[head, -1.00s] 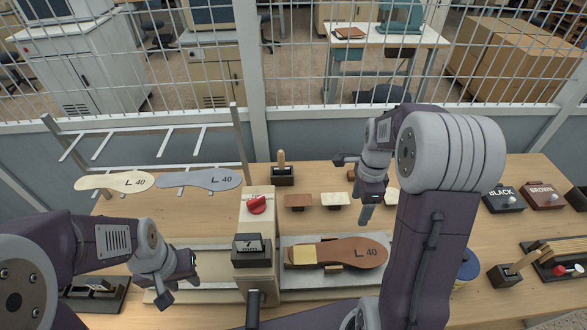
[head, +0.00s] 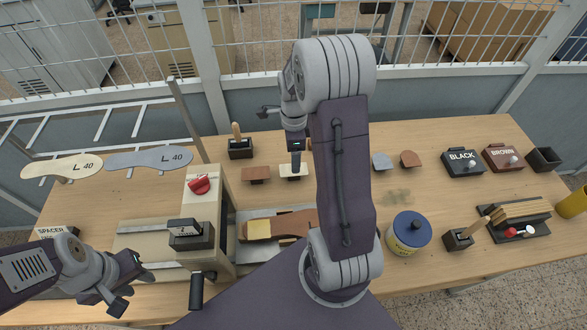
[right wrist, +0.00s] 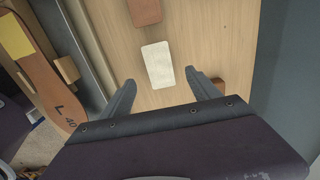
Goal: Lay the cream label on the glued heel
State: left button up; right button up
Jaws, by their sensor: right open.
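The cream label (head: 291,171) lies at the back middle of the table, and in the right wrist view (right wrist: 158,64) it is a pale rectangle just ahead of the fingertips. My right gripper (right wrist: 158,80) is open and empty, one finger to each side of the label's near end; in the head view it (head: 296,165) hides part of the label. The brown insole (head: 290,222) lies on the press bed with a pale yellow patch (head: 260,228) on its heel; my right arm hides its toe. My left gripper (head: 130,288) is open and empty at the left front.
A brown label (head: 256,174) lies left of the cream one. The press (head: 202,200) with its red knob stands left of the insole. A blue-lidded jar (head: 408,232), a brush holder (head: 459,239) and the BLACK box (head: 464,163) are to the right.

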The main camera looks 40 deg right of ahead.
notch_tip(320, 180, down, 5)
jog(key=shift+a+f, duration=0.1)
jog(key=c, duration=1.4)
notch_tip(320, 180, up, 10)
